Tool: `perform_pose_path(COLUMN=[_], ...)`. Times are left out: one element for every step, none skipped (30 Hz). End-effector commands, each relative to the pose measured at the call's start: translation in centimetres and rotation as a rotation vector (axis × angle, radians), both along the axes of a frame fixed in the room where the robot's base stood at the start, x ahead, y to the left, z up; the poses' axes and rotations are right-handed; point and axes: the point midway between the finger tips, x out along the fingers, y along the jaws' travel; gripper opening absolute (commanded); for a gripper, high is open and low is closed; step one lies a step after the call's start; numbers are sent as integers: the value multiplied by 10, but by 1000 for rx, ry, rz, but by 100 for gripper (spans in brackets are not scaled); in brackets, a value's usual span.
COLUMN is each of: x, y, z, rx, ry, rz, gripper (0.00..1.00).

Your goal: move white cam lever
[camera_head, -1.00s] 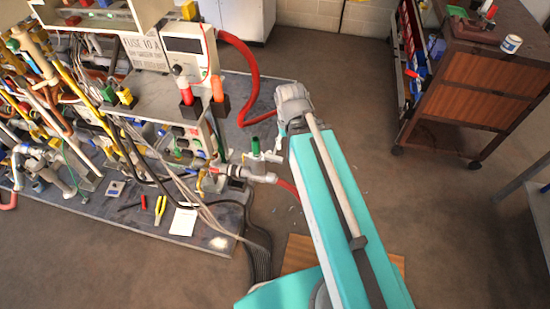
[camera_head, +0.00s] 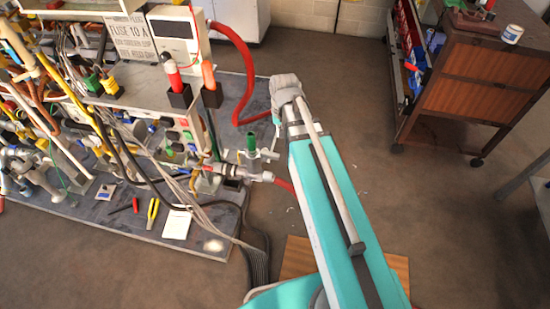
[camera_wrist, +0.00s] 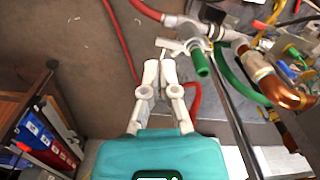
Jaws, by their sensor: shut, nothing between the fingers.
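The white cam lever (camera_wrist: 170,44) appears to be the small pale piece on the left side of a white pipe fitting in the wrist view. A green handle (camera_wrist: 199,63) is just to its right. In the head view, a pale lever-like part (camera_head: 270,155) stands beside the green handle (camera_head: 251,142). My gripper (camera_wrist: 160,66) shows in the wrist view with its pale fingers close together, shut and empty. Its tips are just below the lever in the picture; I cannot tell whether they touch it.
Red hoses (camera_head: 240,75) and a green hose (camera_wrist: 230,75) run close to the fitting. The workbench (camera_head: 140,225) holds many pipes, hand tools and a white control box (camera_head: 178,40). A wooden cabinet (camera_head: 480,75) stands at right. Open floor lies between.

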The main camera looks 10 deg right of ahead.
Motion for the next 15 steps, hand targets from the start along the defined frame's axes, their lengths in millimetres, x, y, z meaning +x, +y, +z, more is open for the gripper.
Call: perform_pose_path(x=[14,19,26,31,37,44,49,54,61,66,71,78,83,88,95], y=[-2,-2,-4,-4,-5,-6,-7,-8,-9,-10,-11,-12,-13,-14,-15], z=[-19,-24,-31,-36,-41,-48,-54,-59,-66,-71,-76,-83,-88,-93,-99], rx=[4,6,9,12,14,17,20,22,25,28,30,33,35,37,40], ry=[-1,-2,-2,-3,-3,-4,-4,-4,-5,-5,-6,-6,-7,-7,-7], rz=[-20,-32,-47,-60,-72,-87,-100,-112,-127,-139,-151,-166,-179,-189,-205], gripper=[0,0,0,0,0,0,0,0,0,0,0,0,0,0,0])
